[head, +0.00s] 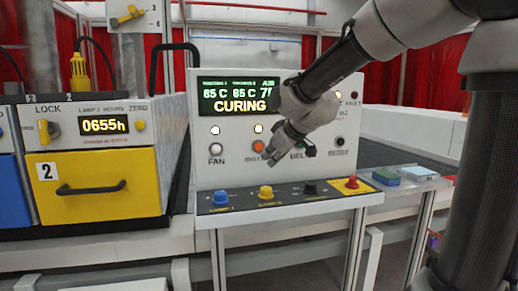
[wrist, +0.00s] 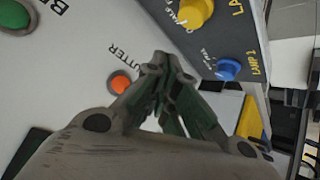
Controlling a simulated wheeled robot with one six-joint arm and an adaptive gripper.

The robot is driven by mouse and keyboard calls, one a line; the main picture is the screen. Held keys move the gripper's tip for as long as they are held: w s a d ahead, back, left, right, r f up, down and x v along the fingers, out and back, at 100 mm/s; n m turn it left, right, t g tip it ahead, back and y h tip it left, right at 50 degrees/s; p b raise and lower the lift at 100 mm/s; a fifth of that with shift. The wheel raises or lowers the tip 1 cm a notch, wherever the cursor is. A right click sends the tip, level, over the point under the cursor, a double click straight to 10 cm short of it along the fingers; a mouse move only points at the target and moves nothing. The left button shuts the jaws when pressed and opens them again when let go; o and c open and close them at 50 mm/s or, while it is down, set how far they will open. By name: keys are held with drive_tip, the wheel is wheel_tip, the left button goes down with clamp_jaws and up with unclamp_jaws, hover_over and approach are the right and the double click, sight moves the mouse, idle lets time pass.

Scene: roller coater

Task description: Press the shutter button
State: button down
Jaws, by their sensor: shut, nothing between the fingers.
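The shutter button is the orange round button (head: 258,146) on the white front of the control panel (head: 205,172). Its label is partly hidden by my gripper in the head view. My gripper (head: 272,160) is shut and empty, just below and right of the button in the head view. In the wrist view its fingertips (wrist: 160,58) meet to the right of the button. I cannot tell whether they touch the panel.
The white fan button (head: 216,149) is left of the shutter button. A green button (wrist: 15,15) shows in the wrist view. The display (head: 238,95) reads "CURING".

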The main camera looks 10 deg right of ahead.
drive_tip(key=w, duration=0.6)
drive_tip(key=shift+w, duration=0.2)
drive_tip(key=shift+w, duration=0.1)
idle(1.2)
drive_tip(key=shift+w, duration=0.3)
drive_tip(key=shift+w, duration=0.45)
idle(0.6)
drive_tip(key=shift+s, duration=0.85)
drive_tip(key=shift+s, duration=0.1)
drive_tip(key=shift+s, duration=2.4)
